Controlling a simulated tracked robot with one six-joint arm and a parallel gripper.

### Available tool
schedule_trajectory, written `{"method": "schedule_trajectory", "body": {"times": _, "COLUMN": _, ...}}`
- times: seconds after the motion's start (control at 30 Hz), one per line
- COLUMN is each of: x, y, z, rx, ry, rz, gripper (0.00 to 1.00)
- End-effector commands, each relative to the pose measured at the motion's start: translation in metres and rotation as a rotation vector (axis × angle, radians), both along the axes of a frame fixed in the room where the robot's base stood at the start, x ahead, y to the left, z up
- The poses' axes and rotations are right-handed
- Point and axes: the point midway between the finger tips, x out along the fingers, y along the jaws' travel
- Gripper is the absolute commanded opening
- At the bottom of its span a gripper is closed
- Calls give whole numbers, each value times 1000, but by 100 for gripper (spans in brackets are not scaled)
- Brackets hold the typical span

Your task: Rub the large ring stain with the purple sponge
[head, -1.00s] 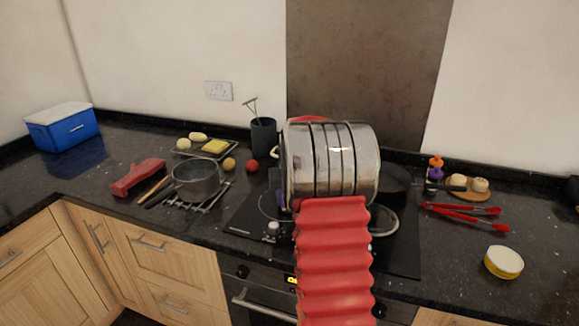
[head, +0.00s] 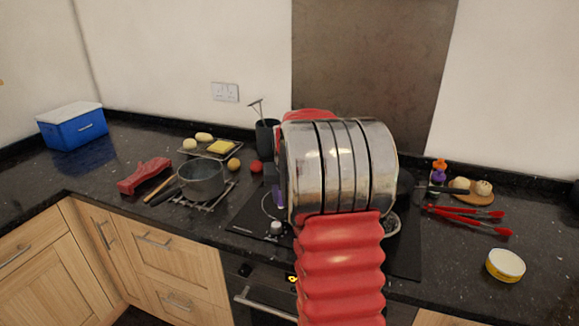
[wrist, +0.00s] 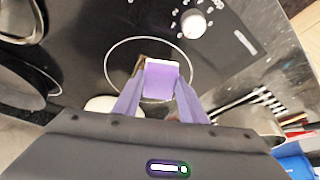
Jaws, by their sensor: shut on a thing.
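My gripper (wrist: 160,90) is shut on the purple sponge (wrist: 159,79), a small block with a pale top edge, between its two purple-tinted fingers. In the wrist view the sponge overlaps the near part of a thin pale ring (wrist: 107,62) on the black hob. I cannot tell whether this ring is the stain or a hob marking, nor whether the sponge touches the surface. A bit of purple (head: 278,191) shows at the left of my arm in the head view. My arm hides most of the gripper and the hob's middle there.
A grey pot (head: 202,181) stands on a rack left of the hob (head: 247,219). A hob knob (head: 276,228) is near the front. Red tongs (head: 468,217) and a yellow tin (head: 505,265) lie to the right. Pans crowd the left of the wrist view.

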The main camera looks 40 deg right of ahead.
Motion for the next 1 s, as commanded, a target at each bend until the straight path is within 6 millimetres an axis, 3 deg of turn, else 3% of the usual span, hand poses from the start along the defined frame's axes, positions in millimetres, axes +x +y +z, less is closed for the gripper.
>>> {"method": "schedule_trajectory", "body": {"times": 0.4, "x": 0, "y": -1, "z": 33, "rx": -1, "ry": -2, "rz": 0, "gripper": 10}}
{"method": "schedule_trajectory", "body": {"times": 1.0, "x": 2, "y": 3, "z": 34, "rx": -1, "ry": -1, "rz": 6, "gripper": 10}}
